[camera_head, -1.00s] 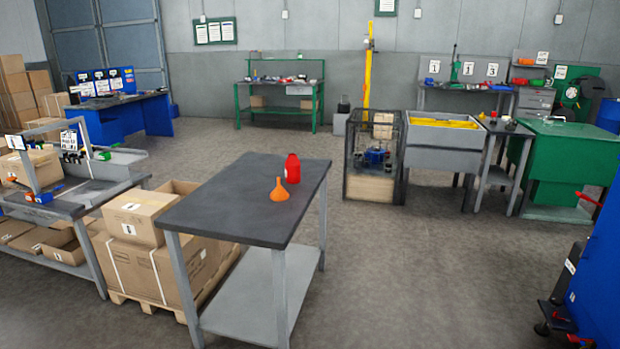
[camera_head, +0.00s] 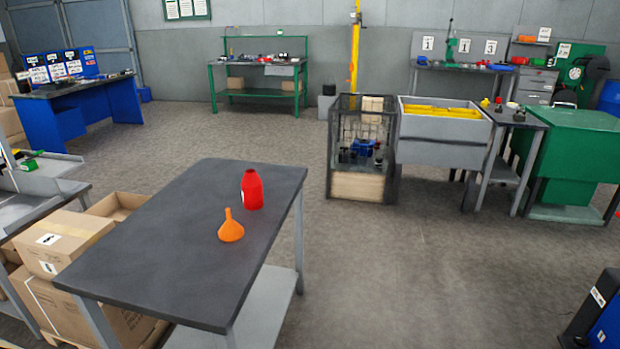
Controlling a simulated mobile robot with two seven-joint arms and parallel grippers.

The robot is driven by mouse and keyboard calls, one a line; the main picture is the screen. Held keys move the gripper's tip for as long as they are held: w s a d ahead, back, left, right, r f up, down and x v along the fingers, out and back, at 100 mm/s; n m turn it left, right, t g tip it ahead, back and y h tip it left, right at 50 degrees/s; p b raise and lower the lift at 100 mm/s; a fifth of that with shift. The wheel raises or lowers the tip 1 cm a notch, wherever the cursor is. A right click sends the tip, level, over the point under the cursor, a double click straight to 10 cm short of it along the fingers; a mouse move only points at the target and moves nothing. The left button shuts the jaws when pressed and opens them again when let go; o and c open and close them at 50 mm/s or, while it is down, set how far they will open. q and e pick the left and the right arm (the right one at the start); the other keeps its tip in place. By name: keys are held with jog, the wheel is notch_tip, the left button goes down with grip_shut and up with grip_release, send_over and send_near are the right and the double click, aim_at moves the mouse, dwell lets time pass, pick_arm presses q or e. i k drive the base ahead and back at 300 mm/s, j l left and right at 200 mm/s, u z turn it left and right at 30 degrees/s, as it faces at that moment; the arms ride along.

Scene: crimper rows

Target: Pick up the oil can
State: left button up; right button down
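I cannot single out an oil can for certain. A red bottle (camera_head: 252,190) with a narrower neck stands upright on the dark-topped table (camera_head: 150,262) in front of me. An orange funnel (camera_head: 231,230) sits beside it, nearer to me, with its spout up. Small items (camera_head: 498,105) stand on a side table (camera_head: 534,118) at the right, too small to name surely. Neither of my grippers is in view.
Cardboard boxes (camera_head: 62,238) are stacked left of the near table. A wire cage cart (camera_head: 362,188), a grey bin with yellow contents (camera_head: 440,152) and a green cabinet (camera_head: 575,150) stand farther back. A blue unit is at the lower right. Floor (camera_head: 420,260) right of the table is clear.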

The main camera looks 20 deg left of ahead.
aim_at(251, 185)
jog(key=i+l+u, duration=0.3)
jog(key=i, duration=0.3)
jog(key=i+l+u, duration=0.3)
jog(key=i, duration=0.25)
jog(key=i+l+u, duration=0.2)
jog(key=u, duration=0.15)
jog(key=i+l+u, duration=0.3)
jog(key=l+u, duration=0.35)
